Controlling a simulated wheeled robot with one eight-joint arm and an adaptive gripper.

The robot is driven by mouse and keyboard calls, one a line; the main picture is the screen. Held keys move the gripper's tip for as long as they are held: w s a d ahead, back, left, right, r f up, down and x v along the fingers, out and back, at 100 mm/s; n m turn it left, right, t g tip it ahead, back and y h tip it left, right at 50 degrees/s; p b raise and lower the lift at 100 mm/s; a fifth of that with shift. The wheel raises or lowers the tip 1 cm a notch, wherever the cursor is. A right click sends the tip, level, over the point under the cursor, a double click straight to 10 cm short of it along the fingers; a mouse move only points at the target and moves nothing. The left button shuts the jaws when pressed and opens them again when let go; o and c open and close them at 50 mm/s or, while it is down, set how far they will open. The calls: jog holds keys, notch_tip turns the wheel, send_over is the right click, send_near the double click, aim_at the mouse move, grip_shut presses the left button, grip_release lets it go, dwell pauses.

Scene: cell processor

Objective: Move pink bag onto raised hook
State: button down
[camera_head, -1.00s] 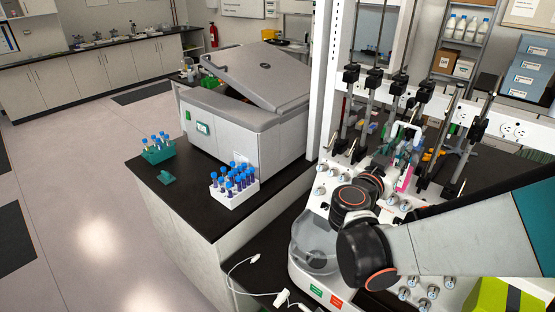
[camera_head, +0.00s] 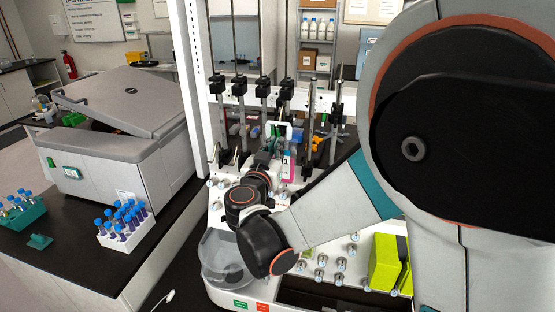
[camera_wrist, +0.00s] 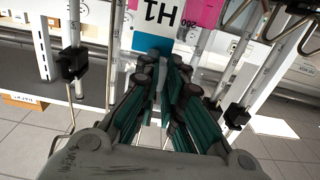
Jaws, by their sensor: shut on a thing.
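The pink bag (camera_head: 288,170) shows in the head view as a pink and white shape with a dark mark, in front of the rods of the cell processor. In the wrist view its label (camera_wrist: 175,18), white, pink and blue, lies just beyond my fingertips. My gripper (camera_wrist: 165,62) has its green-padded fingers close together at the label's lower edge, shut on the bag. The bag's far part is cut off by the picture edge. Metal hooks (camera_wrist: 262,18) show at the upper right of the wrist view, apart from my fingers. Which one is the raised hook I cannot tell.
Vertical rods with black clamps (camera_head: 240,84) stand behind my gripper, and another clamp (camera_wrist: 73,63) is close on the left. A clear bowl (camera_head: 222,262) and small knobs (camera_head: 340,262) are below my arm. A tube rack (camera_head: 122,233) and grey centrifuge (camera_head: 120,110) stand left.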

jog(key=shift+s+r, duration=0.25)
jog(key=shift+r, duration=0.35)
jog(key=shift+a+p, duration=0.1)
jog(key=shift+p, duration=0.2)
jog(key=shift+s+a+r+p, duration=0.2)
jog(key=shift+s+r+p, duration=0.15)
jog(key=shift+s+r, duration=0.4)
jog(key=v, duration=0.2)
jog(key=shift+s+a+r, duration=0.1)
jog(key=shift+s+r, duration=0.05)
jog(key=shift+s, duration=0.1)
